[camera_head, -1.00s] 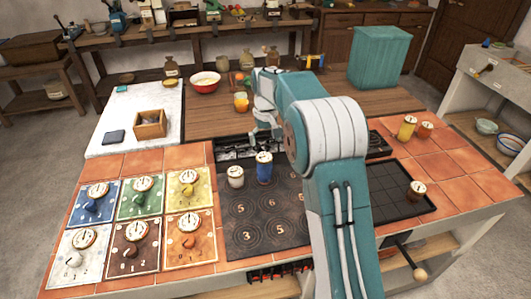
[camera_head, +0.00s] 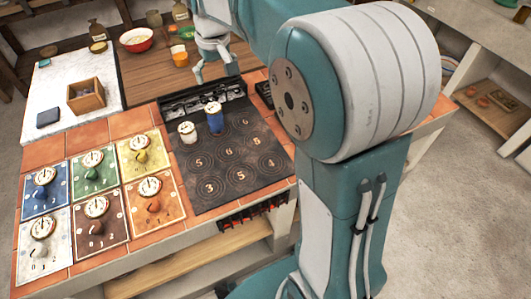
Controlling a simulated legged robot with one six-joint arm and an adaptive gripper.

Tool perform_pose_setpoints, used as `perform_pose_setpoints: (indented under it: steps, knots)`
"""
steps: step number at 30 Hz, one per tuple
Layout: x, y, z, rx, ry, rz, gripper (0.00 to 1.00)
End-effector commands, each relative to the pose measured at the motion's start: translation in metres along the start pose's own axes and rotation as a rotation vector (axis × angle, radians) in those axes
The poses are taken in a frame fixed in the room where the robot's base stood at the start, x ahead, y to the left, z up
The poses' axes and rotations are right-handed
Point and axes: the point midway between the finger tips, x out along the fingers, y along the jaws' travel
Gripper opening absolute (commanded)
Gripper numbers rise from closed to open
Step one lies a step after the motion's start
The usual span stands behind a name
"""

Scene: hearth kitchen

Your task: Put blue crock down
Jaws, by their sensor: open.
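The blue crock (camera_head: 215,122) stands upright on the dark hob (camera_head: 227,185), near its back edge. It has a pale lid with a dial-like mark. A white crock (camera_head: 187,132) stands just left of it, a small gap apart. My gripper (camera_head: 217,72) is open and empty, behind and above the blue crock in the picture and apart from it. My arm hides the area to the right of the hob.
Several coloured dial panels (camera_head: 94,170) lie on the tiles left of the hob. A wooden box (camera_head: 86,96) sits on the white slab at the back left. An orange jar (camera_head: 179,56) and a red bowl (camera_head: 137,40) stand farther back.

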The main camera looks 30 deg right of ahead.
Motion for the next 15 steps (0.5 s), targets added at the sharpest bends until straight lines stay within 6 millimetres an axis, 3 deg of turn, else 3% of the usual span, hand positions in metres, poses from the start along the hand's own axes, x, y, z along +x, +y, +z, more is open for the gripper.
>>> perform_pose_setpoints:
  steps: [6, 15]
  knots:
    - [-0.027, -0.004, 0.043, 0.019, 0.058, 0.005, 1.0]
    - [-0.048, -0.011, 0.106, 0.044, 0.136, 0.011, 1.0]
